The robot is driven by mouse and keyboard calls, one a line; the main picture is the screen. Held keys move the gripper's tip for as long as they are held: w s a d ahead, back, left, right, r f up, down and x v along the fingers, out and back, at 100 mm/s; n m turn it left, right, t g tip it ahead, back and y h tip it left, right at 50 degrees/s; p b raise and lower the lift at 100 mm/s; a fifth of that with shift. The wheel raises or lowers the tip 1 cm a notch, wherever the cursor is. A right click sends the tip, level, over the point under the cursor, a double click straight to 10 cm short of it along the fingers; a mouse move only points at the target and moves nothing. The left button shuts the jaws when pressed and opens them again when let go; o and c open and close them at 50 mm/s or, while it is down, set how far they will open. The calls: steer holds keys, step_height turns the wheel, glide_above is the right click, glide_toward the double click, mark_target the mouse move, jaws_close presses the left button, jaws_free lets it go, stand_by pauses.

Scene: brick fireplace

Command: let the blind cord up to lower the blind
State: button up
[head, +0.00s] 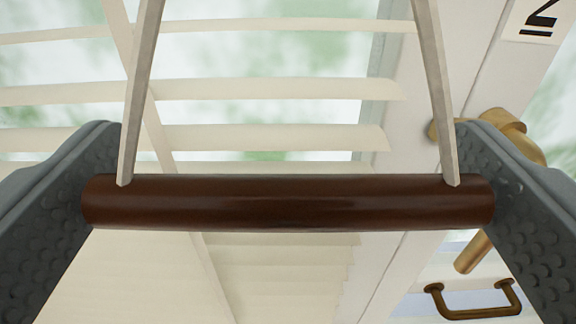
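A dark brown cord bar (288,202) lies level across the middle of the head view. Two pale cords (142,90) run up from near its ends and out of the top of the view. My gripper (288,205) has one grey finger at each end of the bar, and the bar spans the gap between them with both ends against the finger pads. Behind it is the cream slatted blind (270,138). Its upper slats are spaced apart, and its lower slats lie close together. The tops of the cords are out of view.
A white frame (405,140) stands right of the blind. A brass fitting (500,128) with a downward lever and a brass pull handle (475,305) are at right, partly behind my right finger. A white sign with a black mark (540,20) is at top right.

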steer(key=shift+s, duration=0.1)
steer(key=s, duration=1.7)
steer(key=shift+s, duration=0.15)
steer(key=s+f, duration=1.3)
steer(key=s, duration=0.4)
steer(key=s+f, duration=1.4)
steer(key=s, duration=0.3)
steer(key=shift+s+g, duration=0.2)
steer(key=shift+g, duration=0.1)
